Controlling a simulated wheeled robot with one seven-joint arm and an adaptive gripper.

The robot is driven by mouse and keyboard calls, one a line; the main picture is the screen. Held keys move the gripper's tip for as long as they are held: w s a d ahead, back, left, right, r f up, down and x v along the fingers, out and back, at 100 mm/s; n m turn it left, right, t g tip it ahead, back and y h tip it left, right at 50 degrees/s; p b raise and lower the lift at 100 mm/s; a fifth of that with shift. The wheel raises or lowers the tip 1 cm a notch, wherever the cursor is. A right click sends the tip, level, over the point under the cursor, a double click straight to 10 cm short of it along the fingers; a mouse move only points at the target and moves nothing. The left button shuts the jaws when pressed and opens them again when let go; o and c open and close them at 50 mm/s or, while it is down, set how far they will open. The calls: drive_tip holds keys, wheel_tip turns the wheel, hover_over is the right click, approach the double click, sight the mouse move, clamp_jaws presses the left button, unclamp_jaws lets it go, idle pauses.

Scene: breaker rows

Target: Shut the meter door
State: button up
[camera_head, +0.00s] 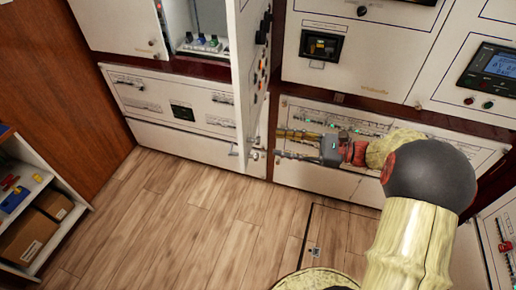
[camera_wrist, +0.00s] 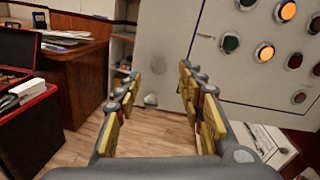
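The meter door, seemingly the white panel (camera_head: 247,75), stands swung open and is seen nearly edge-on in the head view. Its face carries several round buttons and lamps, which show large in the wrist view, where the door (camera_wrist: 215,72) fills the upper right. My gripper (camera_head: 281,145) is at the lower part of the door, on its button side. In the wrist view my gripper (camera_wrist: 158,82) is open, its yellow-padded fingers apart. A round grey knob (camera_wrist: 151,99) shows between the fingers. Contact with the door cannot be told.
More cabinet fronts (camera_head: 395,50) stand on the right. A shelf with boxes (camera_head: 40,220) is at the lower left. The wooden floor (camera_head: 170,220) in front is clear.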

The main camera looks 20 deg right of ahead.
sight(258, 141)
drive_tip(key=b+x, duration=0.2)
drive_tip(key=x, duration=0.6)
drive_tip(key=shift+s+f, duration=0.1)
drive_tip(key=shift+c, duration=1.3)
clamp_jaws()
